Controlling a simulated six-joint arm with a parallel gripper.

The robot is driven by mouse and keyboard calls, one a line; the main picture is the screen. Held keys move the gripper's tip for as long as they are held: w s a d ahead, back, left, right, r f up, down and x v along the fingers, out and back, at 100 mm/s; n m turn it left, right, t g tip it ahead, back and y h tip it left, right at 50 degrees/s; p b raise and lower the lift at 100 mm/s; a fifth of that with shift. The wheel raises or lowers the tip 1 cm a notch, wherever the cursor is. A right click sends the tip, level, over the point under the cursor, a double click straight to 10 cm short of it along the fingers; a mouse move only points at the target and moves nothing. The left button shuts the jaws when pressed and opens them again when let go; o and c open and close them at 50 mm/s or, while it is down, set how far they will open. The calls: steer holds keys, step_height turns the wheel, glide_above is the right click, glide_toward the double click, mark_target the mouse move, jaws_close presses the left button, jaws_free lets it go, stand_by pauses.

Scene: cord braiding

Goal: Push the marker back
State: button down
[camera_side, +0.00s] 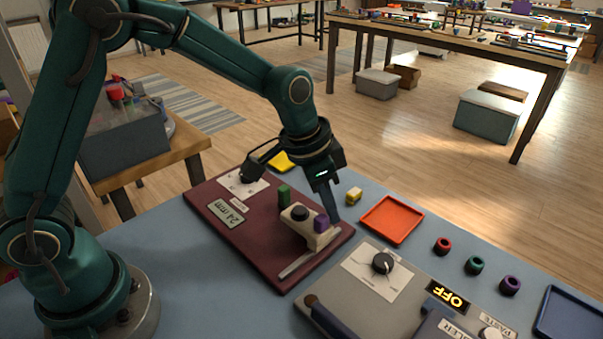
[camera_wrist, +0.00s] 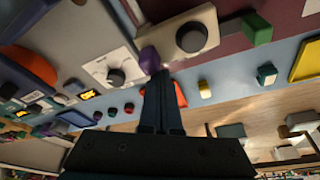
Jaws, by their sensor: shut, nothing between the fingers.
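On the maroon board (camera_side: 225,192) a cream block (camera_side: 318,240) carries a black knob (camera_side: 299,213) and a purple piece (camera_side: 320,223). A green piece (camera_side: 284,196) stands behind it on the board. No label shows which piece is the marker. My gripper (camera_side: 334,212) is shut and empty, pointing down right beside the purple piece. In the wrist view my shut fingers (camera_wrist: 161,78) end just below the purple piece (camera_wrist: 149,58), at the cream block's (camera_wrist: 205,18) edge; I cannot tell whether they touch. The green piece (camera_wrist: 257,28) is to the right there.
An orange tray (camera_side: 392,219) and a small yellow block (camera_side: 354,195) lie right of the board.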

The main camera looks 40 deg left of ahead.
mark_target(315, 236)
steer(key=shift+s, duration=3.1)
steer(key=shift+w+f, duration=0.1)
steer(key=shift+w, duration=0.55)
step_height(315, 236, up, 11)
